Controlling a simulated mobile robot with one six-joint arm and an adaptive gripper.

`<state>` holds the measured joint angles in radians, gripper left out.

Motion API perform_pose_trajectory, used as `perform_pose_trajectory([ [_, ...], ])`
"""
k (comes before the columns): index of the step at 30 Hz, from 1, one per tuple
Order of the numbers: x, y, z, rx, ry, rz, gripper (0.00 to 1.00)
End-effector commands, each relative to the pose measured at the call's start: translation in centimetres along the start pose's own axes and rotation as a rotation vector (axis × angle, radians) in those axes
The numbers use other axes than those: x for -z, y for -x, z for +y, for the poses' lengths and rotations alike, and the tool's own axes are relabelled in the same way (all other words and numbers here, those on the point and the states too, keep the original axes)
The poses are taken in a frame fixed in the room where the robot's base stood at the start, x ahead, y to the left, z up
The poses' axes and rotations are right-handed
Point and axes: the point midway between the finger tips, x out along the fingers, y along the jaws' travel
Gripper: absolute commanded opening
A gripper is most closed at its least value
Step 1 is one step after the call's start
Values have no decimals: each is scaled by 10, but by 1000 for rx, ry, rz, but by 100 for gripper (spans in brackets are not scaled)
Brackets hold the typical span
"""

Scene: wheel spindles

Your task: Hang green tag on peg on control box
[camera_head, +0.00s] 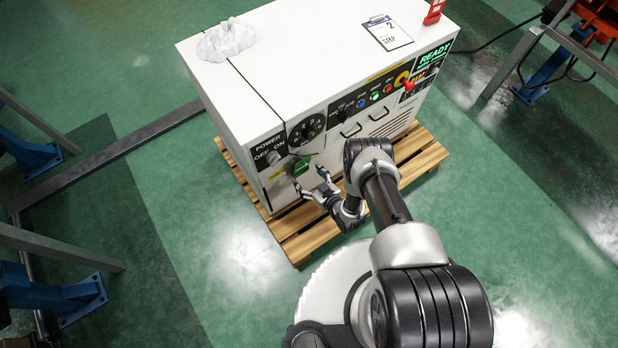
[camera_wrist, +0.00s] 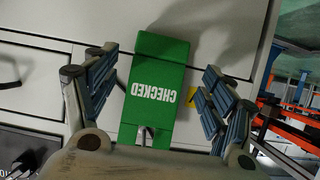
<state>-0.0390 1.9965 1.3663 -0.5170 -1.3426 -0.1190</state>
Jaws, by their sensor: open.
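The green tag (camera_wrist: 160,65), marked CHECKED, shows upside down in the wrist view. It lies close against the white front of the control box (camera_head: 262,90). A small metal peg (camera_wrist: 147,134) shows at the tag's lower end in that view, seemingly through the tag. The head view shows the tag (camera_head: 302,166) low on the box's left front, below the power dial. My gripper (camera_head: 310,181) is open in front of it. In the wrist view its fingers (camera_wrist: 160,62) stand on either side of the tag, with gaps on both sides.
The box stands on a wooden pallet (camera_head: 420,160). On its top lie a crumpled white cloth (camera_head: 226,40), a clipboard (camera_head: 387,33) and a red object (camera_head: 434,12). Knobs and buttons line the front. Metal frames stand left and upper right; the green floor between is open.

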Motion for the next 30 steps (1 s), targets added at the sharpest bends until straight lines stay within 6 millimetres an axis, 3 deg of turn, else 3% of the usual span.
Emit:
perform_pose_trajectory([
  [10,0,1,0,0,0,-1,80],
  [14,-1,10,1,-1,-1,-2,80],
  [24,-1,80,2,-5,-6,-4,80],
  [30,0,110,2,-4,-2,-2,80],
])
